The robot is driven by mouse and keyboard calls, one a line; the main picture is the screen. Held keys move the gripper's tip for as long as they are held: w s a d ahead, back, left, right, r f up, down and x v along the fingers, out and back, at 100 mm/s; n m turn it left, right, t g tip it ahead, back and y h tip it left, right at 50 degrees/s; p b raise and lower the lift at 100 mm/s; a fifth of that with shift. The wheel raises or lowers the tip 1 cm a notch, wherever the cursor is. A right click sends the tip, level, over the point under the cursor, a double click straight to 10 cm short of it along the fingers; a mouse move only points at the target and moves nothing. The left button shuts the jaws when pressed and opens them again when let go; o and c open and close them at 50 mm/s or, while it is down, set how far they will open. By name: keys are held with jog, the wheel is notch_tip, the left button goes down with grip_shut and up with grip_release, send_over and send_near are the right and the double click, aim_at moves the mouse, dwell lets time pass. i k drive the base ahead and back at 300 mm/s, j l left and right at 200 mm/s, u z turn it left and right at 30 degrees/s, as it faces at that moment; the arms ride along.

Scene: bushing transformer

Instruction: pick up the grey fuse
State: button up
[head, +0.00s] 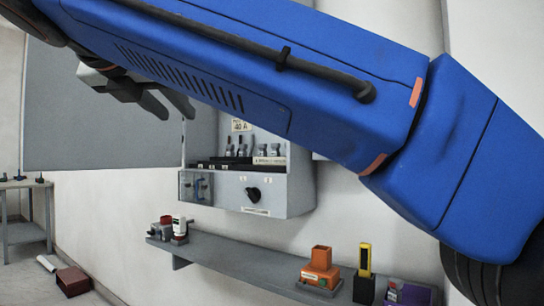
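My gripper (178,112) is at the upper left, partly behind my blue arm. Its dark fingers point down to the right, with a gap between them and nothing visible in it. The grey fuse cannot be told for certain. Small upright grey-and-dark parts (262,151) stand in a row inside the open grey wall cabinet (284,197), right of and below my gripper. A small white and dark device (180,228) stands on the left end of the shelf below. My arm hides the cabinet's upper part.
The grey wall shelf (235,257) also carries an orange block (320,266), a yellow-and-black tool (364,262) and a purple box (410,292). The large grey cabinet door (90,130) stands at left. A table (20,184) is far left. A dark red box (72,281) lies on the floor.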

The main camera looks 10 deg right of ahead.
aim_at(274, 152)
jog(key=i+j, duration=0.2)
jog(key=i, duration=0.3)
jog(key=i+j+z, duration=0.15)
jog(key=z, duration=0.3)
jog(key=i+j+z, duration=0.1)
jog(key=j+z, duration=0.35)
